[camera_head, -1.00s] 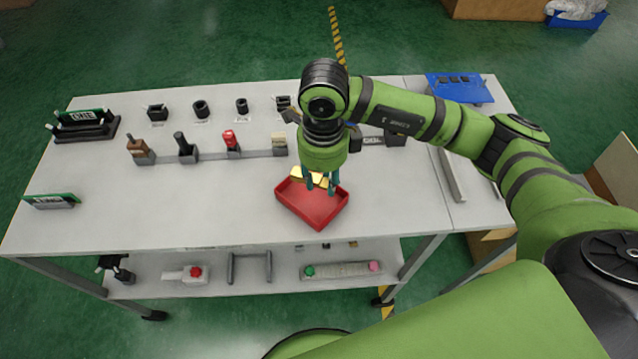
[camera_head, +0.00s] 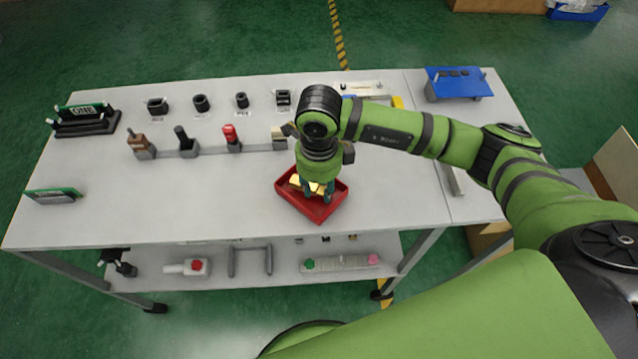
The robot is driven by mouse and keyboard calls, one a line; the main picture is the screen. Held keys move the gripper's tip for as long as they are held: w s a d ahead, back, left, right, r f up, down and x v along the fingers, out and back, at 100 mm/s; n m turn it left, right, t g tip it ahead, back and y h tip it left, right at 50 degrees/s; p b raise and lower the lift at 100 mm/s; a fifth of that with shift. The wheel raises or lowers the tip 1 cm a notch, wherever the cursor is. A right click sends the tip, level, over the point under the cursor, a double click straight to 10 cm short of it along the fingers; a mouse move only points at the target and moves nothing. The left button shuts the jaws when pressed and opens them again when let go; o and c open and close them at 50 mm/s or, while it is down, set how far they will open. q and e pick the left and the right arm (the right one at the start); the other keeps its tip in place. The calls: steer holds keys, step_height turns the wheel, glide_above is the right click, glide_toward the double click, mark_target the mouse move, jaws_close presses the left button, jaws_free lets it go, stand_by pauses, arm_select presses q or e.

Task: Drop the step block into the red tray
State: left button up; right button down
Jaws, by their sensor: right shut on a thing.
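The red tray (camera_head: 318,213) sits on the white table near its front edge, right of the middle. My right gripper (camera_head: 318,192) points down over the tray, its fingertips low within the tray's outline. It is shut on the yellow step block (camera_head: 299,183), which shows at the left of the fingers. Part of the block is hidden by the gripper. I cannot tell whether the block touches the tray floor. My left gripper is not in view.
A row of lever fixtures (camera_head: 188,147) stands left of the tray. Several black holders (camera_head: 200,104) line the back of the table (camera_head: 130,205). A blue stand (camera_head: 458,84) is at the back right.

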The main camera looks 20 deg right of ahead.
steer(key=shift+f, duration=0.3)
steer(key=c, duration=1.1)
jaws_free()
steer(key=shift+c, duration=0.2)
steer(key=shift+r, duration=0.1)
steer(key=shift+r, duration=0.1)
